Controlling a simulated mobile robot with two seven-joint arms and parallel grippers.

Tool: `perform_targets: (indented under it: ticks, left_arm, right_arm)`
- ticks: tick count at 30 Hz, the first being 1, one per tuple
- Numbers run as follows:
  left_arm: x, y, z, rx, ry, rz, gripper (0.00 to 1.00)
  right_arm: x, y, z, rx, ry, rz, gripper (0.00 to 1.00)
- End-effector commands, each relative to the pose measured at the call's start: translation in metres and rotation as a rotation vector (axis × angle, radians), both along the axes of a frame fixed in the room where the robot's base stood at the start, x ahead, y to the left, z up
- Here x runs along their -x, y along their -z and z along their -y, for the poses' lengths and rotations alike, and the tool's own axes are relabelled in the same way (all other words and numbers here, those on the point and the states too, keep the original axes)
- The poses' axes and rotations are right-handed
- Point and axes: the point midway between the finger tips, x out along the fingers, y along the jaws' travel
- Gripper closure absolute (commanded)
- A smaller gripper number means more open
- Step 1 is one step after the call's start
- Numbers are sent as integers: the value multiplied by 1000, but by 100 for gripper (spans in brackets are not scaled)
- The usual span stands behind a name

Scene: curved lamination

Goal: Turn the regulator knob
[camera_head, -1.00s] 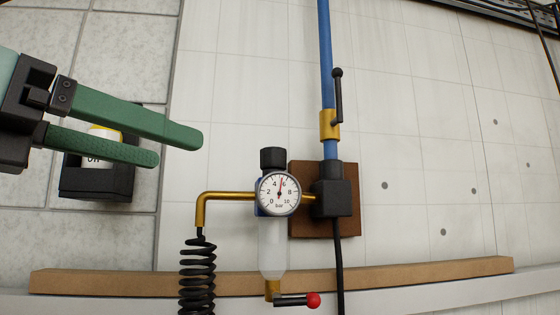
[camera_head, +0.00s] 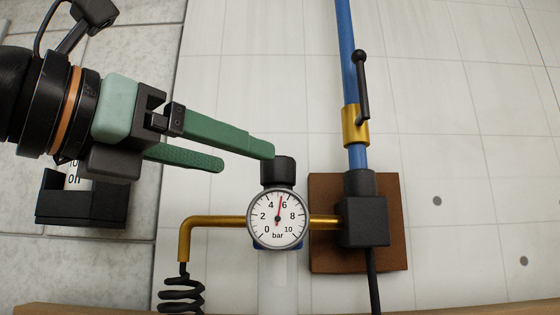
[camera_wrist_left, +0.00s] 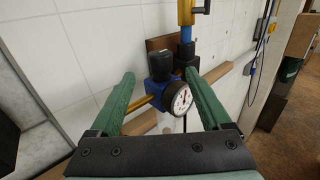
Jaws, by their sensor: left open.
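The regulator knob (camera_head: 278,171) is a black cylinder on top of the regulator, above a round white pressure gauge (camera_head: 278,218) whose needle points between 4 and 6, close to 6. My left gripper (camera_head: 248,158) has two green fingers and is open. In the head view its longer-looking finger ends at the knob's upper left; whether it touches cannot be told. In the left wrist view the knob (camera_wrist_left: 160,67) stands between the spread fingers, ahead of them, with the gauge (camera_wrist_left: 181,100) below. My right gripper is not in view.
A brass pipe (camera_head: 212,222) runs left from the regulator to a black coiled hose (camera_head: 181,295). A black block on a brown plate (camera_head: 323,258) is at right, under a blue pipe (camera_head: 347,45) with a black-lever valve (camera_head: 362,85). A black holder (camera_head: 80,210) is at left.

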Motion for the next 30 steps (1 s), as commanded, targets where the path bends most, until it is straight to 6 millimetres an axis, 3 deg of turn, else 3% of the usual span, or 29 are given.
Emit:
perform_targets:
  ticks: [6, 12, 24, 30]
  left_arm:
    - [-35, -3, 31, -3, 2, -3, 19]
    - [-55, -2, 48, -1, 2, -2, 19]
    - [-61, 0, 54, 0, 2, 0, 19]
    - [-61, 0, 54, 0, 1, 0, 39]
  right_arm:
    - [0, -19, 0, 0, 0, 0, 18]
    - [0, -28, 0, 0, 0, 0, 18]
    - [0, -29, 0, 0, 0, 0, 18]
    - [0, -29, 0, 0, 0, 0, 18]
